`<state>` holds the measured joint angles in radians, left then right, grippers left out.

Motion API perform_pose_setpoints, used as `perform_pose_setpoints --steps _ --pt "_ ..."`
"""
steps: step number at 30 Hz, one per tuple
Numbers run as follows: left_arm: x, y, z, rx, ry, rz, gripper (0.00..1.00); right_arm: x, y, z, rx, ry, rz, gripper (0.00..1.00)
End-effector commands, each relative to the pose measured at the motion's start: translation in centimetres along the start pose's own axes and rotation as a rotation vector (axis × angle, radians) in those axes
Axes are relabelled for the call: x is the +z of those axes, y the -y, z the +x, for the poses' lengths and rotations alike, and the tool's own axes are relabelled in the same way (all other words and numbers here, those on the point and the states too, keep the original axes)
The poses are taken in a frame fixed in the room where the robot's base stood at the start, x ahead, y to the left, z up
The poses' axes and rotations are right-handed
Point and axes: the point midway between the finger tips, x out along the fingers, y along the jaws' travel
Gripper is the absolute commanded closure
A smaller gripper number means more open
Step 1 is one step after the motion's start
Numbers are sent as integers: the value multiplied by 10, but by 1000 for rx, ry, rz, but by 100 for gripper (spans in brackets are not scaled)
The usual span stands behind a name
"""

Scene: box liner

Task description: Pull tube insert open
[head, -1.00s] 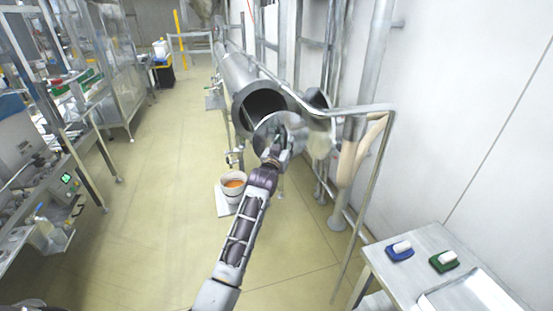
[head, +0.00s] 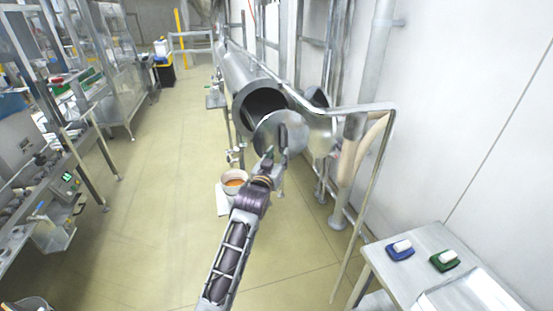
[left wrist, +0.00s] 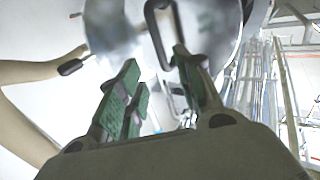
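The tube (head: 248,80) is a large grey metal cylinder beside the wall in the head view, its dark round mouth facing me. The tube insert (head: 268,136), a shiny round disc with a handle (head: 283,137), stands in front of the mouth, and a dark gap shows behind it. In the left wrist view the disc (left wrist: 112,22) fills the top, with the dark loop handle (left wrist: 152,22) on it. My left gripper (head: 268,158) is just below and left of the handle. Its green-padded fingers (left wrist: 155,75) are apart, with nothing clearly between them. My right gripper is out of view.
A metal rail (head: 350,110) and a beige hose (head: 355,155) stand right of the disc. A bucket (head: 234,184) with orange contents is on the floor below. A side table (head: 425,270) with blue and green brushes is at the lower right.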

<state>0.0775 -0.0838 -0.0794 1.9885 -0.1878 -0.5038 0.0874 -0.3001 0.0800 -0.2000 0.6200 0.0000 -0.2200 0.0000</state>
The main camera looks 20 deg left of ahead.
Motion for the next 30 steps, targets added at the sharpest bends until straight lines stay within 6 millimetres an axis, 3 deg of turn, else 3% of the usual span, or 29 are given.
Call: perform_pose_setpoints --steps 7,30 --pt "0 0 -9 0 0 0 65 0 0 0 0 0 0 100" --pt "-8 -3 -8 11 -47 19 65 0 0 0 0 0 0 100"
